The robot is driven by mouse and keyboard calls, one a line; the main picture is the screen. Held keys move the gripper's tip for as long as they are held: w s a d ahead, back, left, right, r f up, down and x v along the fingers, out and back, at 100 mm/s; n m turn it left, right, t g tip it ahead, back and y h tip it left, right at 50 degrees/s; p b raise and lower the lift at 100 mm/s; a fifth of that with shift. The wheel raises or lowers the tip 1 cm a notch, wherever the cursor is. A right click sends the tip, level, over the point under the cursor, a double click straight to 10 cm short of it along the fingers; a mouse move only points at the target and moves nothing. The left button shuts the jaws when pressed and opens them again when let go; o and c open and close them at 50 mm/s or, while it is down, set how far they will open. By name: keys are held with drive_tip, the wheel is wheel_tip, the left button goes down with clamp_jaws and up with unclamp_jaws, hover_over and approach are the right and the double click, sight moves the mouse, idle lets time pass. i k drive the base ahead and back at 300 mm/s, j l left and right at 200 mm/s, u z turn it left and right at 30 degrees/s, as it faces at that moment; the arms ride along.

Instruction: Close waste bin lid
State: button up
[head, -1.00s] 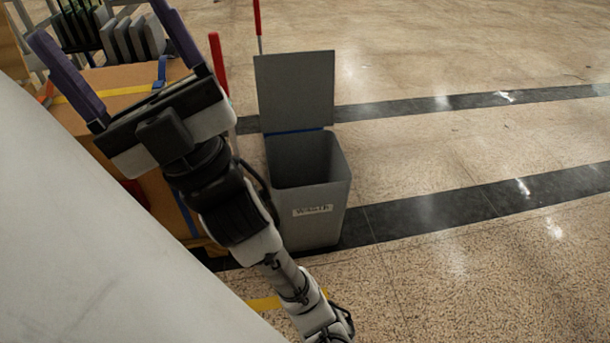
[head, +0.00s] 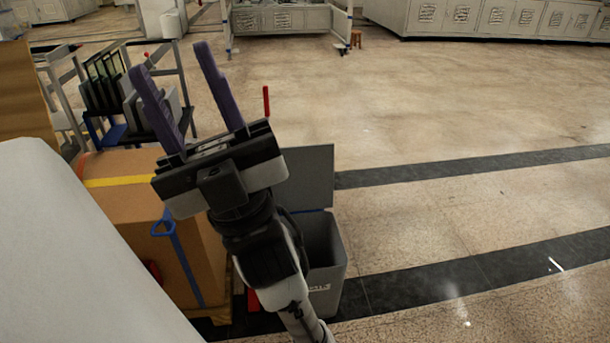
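The grey waste bin (head: 331,265) stands on the floor just right of my arm, with a white label on its front partly hidden by the arm. Its lid (head: 312,178) is open and stands upright at the bin's back edge, its left part hidden behind my gripper. A blue strip shows along the hinge line. My gripper (head: 184,92) has two purple fingers spread apart and pointing up and away. It is open and empty, left of and above the lid in the picture. I cannot tell whether it touches the lid.
A large cardboard box (head: 128,195) with a yellow strap stands left of the bin. A rack (head: 120,95) with dark panels is behind it. A red post (head: 266,101) stands behind the lid. The floor to the right is clear. Grey cabinets (head: 500,22) line the back.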

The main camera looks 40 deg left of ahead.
sight(309, 185)
drive_tip(key=i+z, duration=0.25)
drive_tip(key=i, duration=0.25)
drive_tip(key=i+j+z, duration=0.1)
drive_tip(key=i+z, duration=0.15)
drive_tip(key=i, duration=0.3)
drive_tip(key=i+z, duration=0.25)
drive_tip(key=i, duration=0.9)
drive_tip(key=i+u, duration=0.45)
drive_tip(key=i+l+u, duration=0.1)
drive_tip(key=i+u, duration=0.4)
drive_tip(key=i+j+u, duration=0.1)
drive_tip(key=i+u, duration=0.35)
drive_tip(key=u, duration=0.2)
drive_tip(key=i+u, duration=1.2)
drive_tip(key=i+l+u, duration=0.1)
drive_tip(key=i+u, duration=0.25)
drive_tip(key=i+l+u, duration=0.1)
drive_tip(key=u, duration=0.25)
drive_tip(key=i+l+u, duration=0.4)
drive_tip(key=u, duration=0.35)
drive_tip(key=i+l+u, duration=0.15)
drive_tip(key=u, duration=0.3)
drive_tip(key=i+l+u, duration=0.15)
drive_tip(key=u, duration=0.3)
drive_tip(key=l+u, duration=0.25)
drive_tip(key=u, duration=0.15)
drive_tip(key=i+l+u, duration=0.1)
drive_tip(key=l+u, duration=0.15)
drive_tip(key=u, duration=0.2)
